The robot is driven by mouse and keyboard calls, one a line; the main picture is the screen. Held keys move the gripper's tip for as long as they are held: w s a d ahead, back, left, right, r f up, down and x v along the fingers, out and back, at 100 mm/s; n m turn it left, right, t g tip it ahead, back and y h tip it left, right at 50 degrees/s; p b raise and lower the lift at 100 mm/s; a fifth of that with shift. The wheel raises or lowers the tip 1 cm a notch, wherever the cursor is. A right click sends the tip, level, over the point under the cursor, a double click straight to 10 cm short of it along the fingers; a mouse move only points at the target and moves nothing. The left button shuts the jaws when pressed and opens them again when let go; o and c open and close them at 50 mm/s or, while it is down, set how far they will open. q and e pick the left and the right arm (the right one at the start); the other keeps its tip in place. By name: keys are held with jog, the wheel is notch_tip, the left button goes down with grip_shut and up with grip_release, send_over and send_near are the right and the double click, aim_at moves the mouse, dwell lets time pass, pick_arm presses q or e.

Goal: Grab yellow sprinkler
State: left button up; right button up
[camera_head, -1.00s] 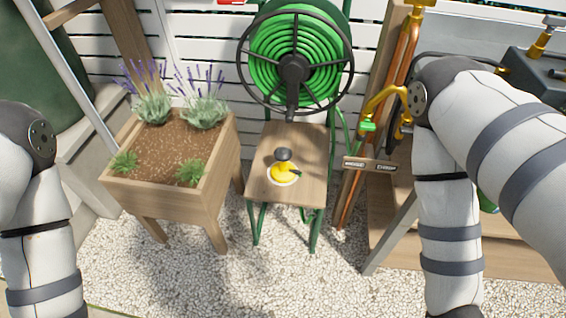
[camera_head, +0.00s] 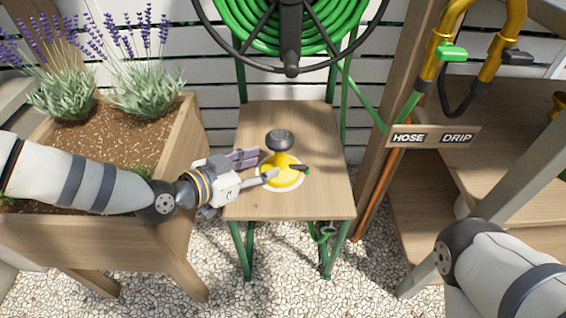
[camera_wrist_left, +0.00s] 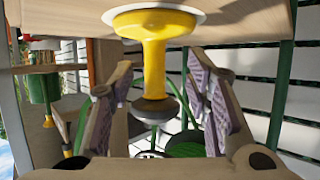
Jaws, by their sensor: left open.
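The yellow sprinkler (camera_head: 280,172) stands upright on a white round patch on the small wooden table (camera_head: 310,203). It has a dark round knob on top and a small dark spout to its right. My left gripper (camera_head: 261,168) is open at the sprinkler's left side, its fingers pointing toward it. In the left wrist view, which looks upside down, the sprinkler (camera_wrist_left: 154,62) sits between the two open fingers of my left gripper (camera_wrist_left: 160,92). I cannot tell whether either finger touches it. In the head view, only a link of my right arm shows; its gripper is out of frame.
A wooden planter (camera_head: 165,185) with lavender stands left of the table, under my left arm. A green hose reel (camera_head: 290,30) is behind the table. A post with a HOSE and DRIP sign (camera_head: 433,137) and brass taps stands at the right. Gravel covers the ground.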

aim_at(276, 157)
pick_arm(q)
jog(key=x, duration=0.2)
jog(key=b+x, duration=0.1)
jog(key=x, duration=0.1)
jog(key=r+x, duration=0.1)
jog(key=x, duration=0.1)
jog(key=shift+d+b, duration=0.3)
jog(key=shift+d, duration=0.05)
jog(key=shift+r, duration=0.15)
grip_shut()
